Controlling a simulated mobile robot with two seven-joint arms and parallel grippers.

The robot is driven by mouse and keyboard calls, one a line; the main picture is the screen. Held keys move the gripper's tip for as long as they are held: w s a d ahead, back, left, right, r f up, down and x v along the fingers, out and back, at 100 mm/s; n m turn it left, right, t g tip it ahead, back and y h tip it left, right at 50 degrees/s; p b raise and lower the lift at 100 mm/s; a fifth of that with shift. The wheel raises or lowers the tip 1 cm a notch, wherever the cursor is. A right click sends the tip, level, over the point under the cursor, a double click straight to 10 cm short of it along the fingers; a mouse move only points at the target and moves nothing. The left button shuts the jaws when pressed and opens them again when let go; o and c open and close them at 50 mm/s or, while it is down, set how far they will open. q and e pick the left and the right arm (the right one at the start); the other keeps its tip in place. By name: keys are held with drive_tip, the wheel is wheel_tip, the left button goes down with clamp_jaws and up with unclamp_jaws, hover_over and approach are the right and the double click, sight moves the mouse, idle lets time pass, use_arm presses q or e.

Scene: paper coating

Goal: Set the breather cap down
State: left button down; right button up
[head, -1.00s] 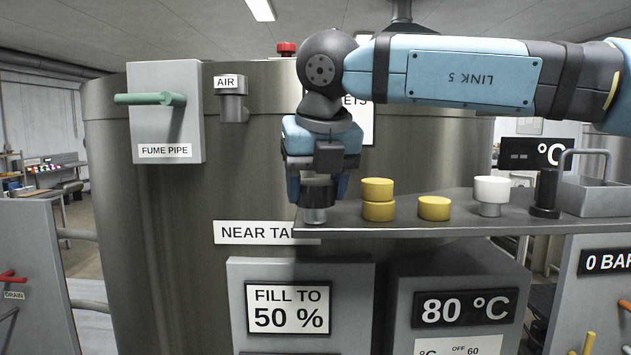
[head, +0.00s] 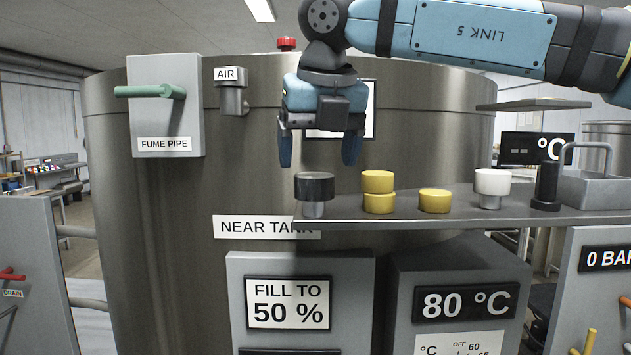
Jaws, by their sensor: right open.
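The breather cap, a black-topped cap with a short grey metal stem (head: 314,190), stands upright on the left end of the grey shelf (head: 400,220). My right gripper (head: 320,160) hangs above the cap with its two blue fingers spread wide apart. It is open and empty, and its fingertips are a little above the cap's top, clear of it. My left gripper is not in view.
Yellow discs (head: 379,192), two stacked and one single (head: 434,201), sit right of the cap. Farther right are a white-topped cap (head: 491,186), a black cylinder (head: 546,186) and a grey tray (head: 597,190). The large steel tank (head: 180,240) stands behind the shelf.

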drive_tip(key=b+v, duration=0.1)
drive_tip(key=v, duration=0.7)
drive_tip(key=shift+b, duration=0.3)
